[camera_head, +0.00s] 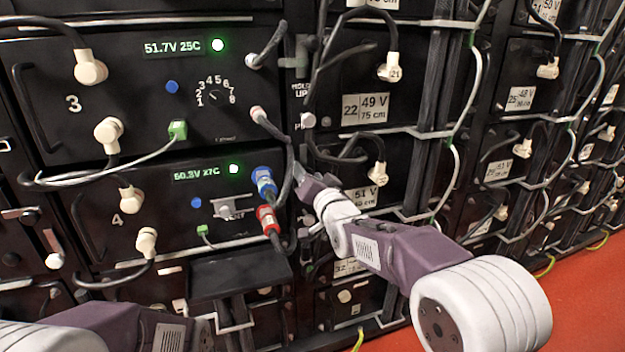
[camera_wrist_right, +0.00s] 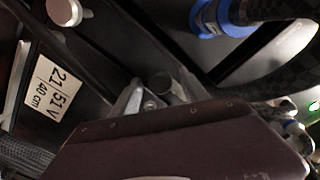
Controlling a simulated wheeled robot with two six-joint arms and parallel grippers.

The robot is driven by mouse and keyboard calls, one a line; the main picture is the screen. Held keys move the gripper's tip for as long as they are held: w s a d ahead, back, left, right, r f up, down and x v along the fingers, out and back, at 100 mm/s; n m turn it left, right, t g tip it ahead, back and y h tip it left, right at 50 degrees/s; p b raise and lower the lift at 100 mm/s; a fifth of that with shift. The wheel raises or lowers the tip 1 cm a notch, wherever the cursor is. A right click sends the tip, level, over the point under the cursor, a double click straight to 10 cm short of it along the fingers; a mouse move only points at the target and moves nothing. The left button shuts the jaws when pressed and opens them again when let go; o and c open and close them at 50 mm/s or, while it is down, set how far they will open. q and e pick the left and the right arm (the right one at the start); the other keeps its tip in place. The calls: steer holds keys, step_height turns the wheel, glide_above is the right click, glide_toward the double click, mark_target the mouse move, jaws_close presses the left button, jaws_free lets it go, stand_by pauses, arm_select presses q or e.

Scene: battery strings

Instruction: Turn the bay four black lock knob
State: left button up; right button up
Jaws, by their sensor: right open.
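Bay four (camera_head: 178,228) is the black unit marked 4 at the lower left of the head view, with a lit "50.3V 27C" display. My right gripper (camera_head: 303,184) is at its right edge, beside the blue and red plugs. In the right wrist view, my right gripper (camera_wrist_right: 160,92) is open, its grey fingers partly hidden by its own purple body. A short dark round knob (camera_wrist_right: 158,82) shows between the fingers; I cannot tell if they touch it. I cannot make this knob out in the head view. My left gripper does not show; only the left arm is at the bottom left.
The blue plug (camera_head: 264,181) and red plug (camera_head: 268,218) with black cables are close to the right gripper. A black shelf (camera_head: 238,275) juts out below bay four. Racks with looping cables stand at the right; red floor (camera_head: 585,275) is clear at the lower right.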

steer(key=p+v, duration=0.1)
steer(key=v, duration=0.7)
steer(key=shift+s, duration=0.25)
steer(key=shift+d, duration=0.15)
